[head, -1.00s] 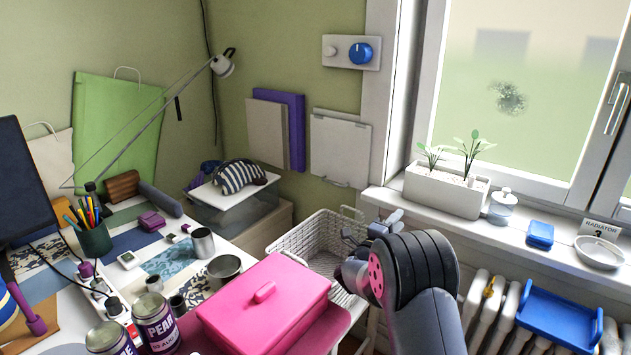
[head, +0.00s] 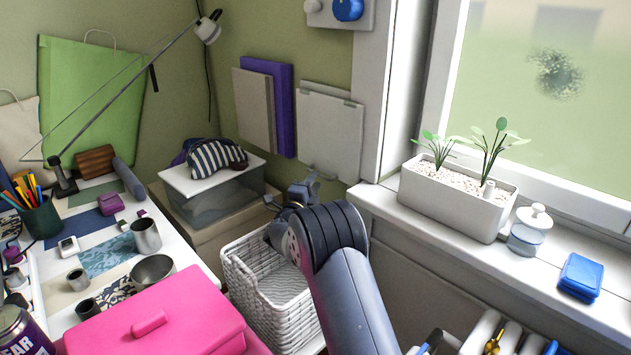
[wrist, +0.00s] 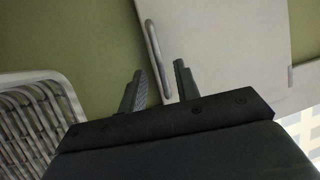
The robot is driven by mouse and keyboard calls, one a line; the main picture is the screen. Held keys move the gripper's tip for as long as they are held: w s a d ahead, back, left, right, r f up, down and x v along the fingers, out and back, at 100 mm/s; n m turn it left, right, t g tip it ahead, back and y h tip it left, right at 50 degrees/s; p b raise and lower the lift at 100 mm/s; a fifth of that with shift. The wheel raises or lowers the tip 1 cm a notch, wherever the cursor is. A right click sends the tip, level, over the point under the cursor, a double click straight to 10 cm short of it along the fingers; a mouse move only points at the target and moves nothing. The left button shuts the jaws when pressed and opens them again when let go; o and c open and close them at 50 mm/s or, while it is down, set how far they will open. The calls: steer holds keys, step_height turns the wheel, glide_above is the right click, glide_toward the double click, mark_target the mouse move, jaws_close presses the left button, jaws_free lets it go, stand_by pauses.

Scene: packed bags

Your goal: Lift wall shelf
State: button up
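The wall shelf is a pale flat panel (head: 330,132) hanging folded down against the green wall, left of the window. My gripper (head: 302,188) is just below its lower edge in the head view, partly hidden by my own arm. In the wrist view the panel (wrist: 225,45) fills the upper right, with a metal bar handle (wrist: 153,48) along its edge. My gripper (wrist: 159,66) is open there, its two fingers apart. The bar appears between the fingertips in the picture; I cannot tell whether either finger touches it.
A white wicker basket (head: 236,285) stands below my gripper, and its rim also shows in the wrist view (wrist: 60,78). A pink box (head: 190,320) is on the desk. A clear bin (head: 215,200) carries a striped bag (head: 212,160). A planter (head: 450,200) stands on the windowsill.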

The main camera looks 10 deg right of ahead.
steer(key=shift+x, duration=0.85)
steer(key=shift+c, duration=0.2)
jaws_close()
